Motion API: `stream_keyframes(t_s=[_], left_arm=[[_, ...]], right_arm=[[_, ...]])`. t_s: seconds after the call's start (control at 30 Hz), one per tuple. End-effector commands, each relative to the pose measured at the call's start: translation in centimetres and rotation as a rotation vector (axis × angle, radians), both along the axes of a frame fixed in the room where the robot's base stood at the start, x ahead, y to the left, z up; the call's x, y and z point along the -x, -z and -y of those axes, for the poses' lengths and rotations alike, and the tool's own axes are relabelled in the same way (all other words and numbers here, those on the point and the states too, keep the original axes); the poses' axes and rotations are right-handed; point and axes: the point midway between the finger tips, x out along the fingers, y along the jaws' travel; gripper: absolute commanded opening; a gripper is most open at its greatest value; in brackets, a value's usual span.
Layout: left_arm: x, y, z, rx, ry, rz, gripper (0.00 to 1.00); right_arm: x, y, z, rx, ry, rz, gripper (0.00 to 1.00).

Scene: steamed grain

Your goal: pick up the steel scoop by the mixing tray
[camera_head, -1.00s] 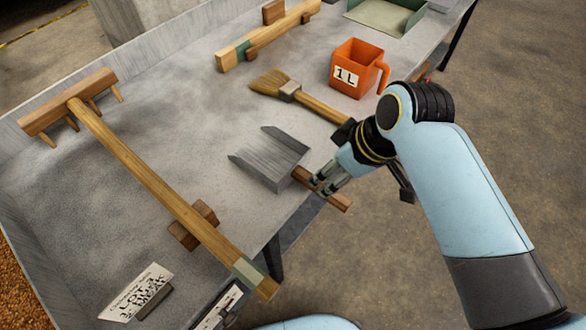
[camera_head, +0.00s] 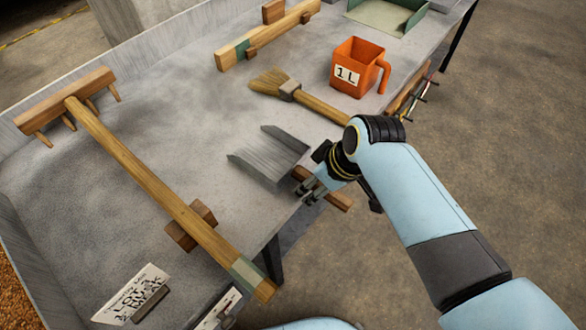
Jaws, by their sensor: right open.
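The steel scoop (camera_head: 268,154) lies on the grey table (camera_head: 130,165), its flat grey pan open toward the upper left. Its wooden handle (camera_head: 340,201) points to the lower right and reaches past the table edge. My right gripper (camera_head: 306,194) is open, with its fingers at the handle close to the pan. The gripper covers the middle of the handle. I cannot tell whether the fingers touch it. My left gripper is not in view.
A wooden rake (camera_head: 150,178) lies to the left, resting on a wooden block (camera_head: 190,226). A brush (camera_head: 272,83) and an orange 1 L jug (camera_head: 357,68) are beyond the scoop. A card (camera_head: 130,296) stands at the lower left. Bare table surrounds the pan's left side.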

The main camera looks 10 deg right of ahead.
Motion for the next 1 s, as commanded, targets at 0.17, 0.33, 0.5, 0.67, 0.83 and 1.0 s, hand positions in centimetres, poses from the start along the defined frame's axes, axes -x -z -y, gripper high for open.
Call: stream_keyframes(t_s=[0.17,0.33,0.5,0.67,0.83,1.0], left_arm=[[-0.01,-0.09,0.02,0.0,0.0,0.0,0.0],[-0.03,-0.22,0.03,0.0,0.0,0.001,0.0],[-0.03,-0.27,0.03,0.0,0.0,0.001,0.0],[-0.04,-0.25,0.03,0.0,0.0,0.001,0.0],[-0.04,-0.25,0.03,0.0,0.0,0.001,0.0],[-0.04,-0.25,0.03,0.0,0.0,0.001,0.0]], right_arm=[[0.04,0.11,0.0,0.0,0.0,-0.001,0.55],[0.04,0.34,0.0,0.0,0.0,-0.001,0.55],[0.03,0.49,0.0,-0.001,0.0,-0.001,0.55],[0.04,0.5,0.0,-0.001,0.0,-0.001,0.55],[0.03,0.49,0.01,0.0,0.0,0.0,0.36],[0.03,0.49,0.01,0.0,0.0,0.0,0.14]])
